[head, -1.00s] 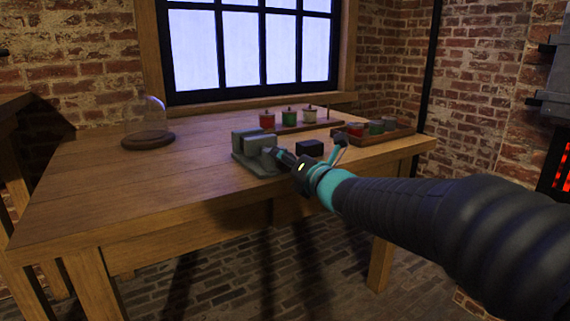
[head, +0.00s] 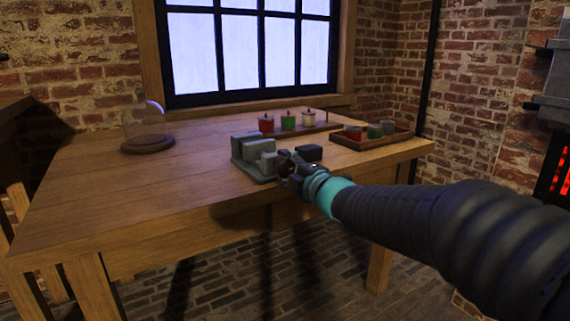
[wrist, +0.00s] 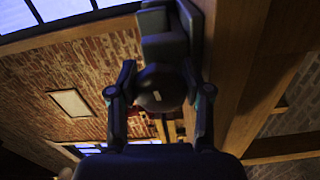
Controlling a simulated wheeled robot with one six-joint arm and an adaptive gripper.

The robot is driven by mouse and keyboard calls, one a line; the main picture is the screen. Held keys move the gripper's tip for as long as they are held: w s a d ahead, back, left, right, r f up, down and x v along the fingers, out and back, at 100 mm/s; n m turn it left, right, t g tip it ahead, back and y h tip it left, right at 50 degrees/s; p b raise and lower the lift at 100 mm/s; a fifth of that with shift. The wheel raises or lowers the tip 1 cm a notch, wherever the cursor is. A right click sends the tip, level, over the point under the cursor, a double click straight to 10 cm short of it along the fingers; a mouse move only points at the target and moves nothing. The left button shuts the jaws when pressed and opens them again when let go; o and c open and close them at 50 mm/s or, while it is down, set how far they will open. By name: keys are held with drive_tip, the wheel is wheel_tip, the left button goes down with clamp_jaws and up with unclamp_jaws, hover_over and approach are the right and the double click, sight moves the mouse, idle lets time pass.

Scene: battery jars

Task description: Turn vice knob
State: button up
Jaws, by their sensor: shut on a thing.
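The grey-green vice (head: 250,158) stands near the front edge of the wooden table in the head view. In the wrist view the vice (wrist: 165,40) is at the top, and its dark round knob (wrist: 160,92) faces the camera. My gripper (head: 288,165) is at the right side of the vice and hides the knob in the head view. In the wrist view, my gripper (wrist: 158,76) has one finger on each side of the knob and is shut on it.
A black block (head: 308,153) stands just behind my gripper. A tray of jars (head: 372,140) is at the right, and red, green and white jars (head: 288,121) stand at the back. A glass dome (head: 146,130) is at the left. The table's left front (head: 120,210) is clear.

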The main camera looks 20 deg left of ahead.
drive_tip(key=m+p, duration=0.2)
drive_tip(key=m, duration=0.3)
drive_tip(key=shift+m, duration=0.3)
drive_tip(key=m+p, duration=0.2)
drive_tip(key=m, duration=0.2)
drive_tip(key=shift+m, duration=0.3)
drive_tip(key=m+p, duration=0.2)
drive_tip(key=m, duration=0.3)
drive_tip(key=shift+s+a+f, duration=0.1)
drive_tip(key=shift+s, duration=0.05)
drive_tip(key=m+p, duration=0.2)
drive_tip(key=m, duration=0.3)
drive_tip(key=shift+p, duration=0.3)
drive_tip(key=m+p, duration=0.1)
drive_tip(key=m, duration=0.3)
drive_tip(key=shift+s+a+m, duration=0.1)
drive_tip(key=shift+s+m, duration=0.05)
drive_tip(key=shift+m, duration=0.15)
drive_tip(key=m, duration=0.5)
drive_tip(key=shift+p, duration=0.3)
drive_tip(key=m, duration=0.4)
drive_tip(key=shift+a+m, duration=0.1)
drive_tip(key=shift+m, duration=0.3)
drive_tip(key=shift+r+m, duration=0.15)
drive_tip(key=shift+m, duration=1)
drive_tip(key=shift+r+m, duration=0.1)
drive_tip(key=shift+m, duration=1.05)
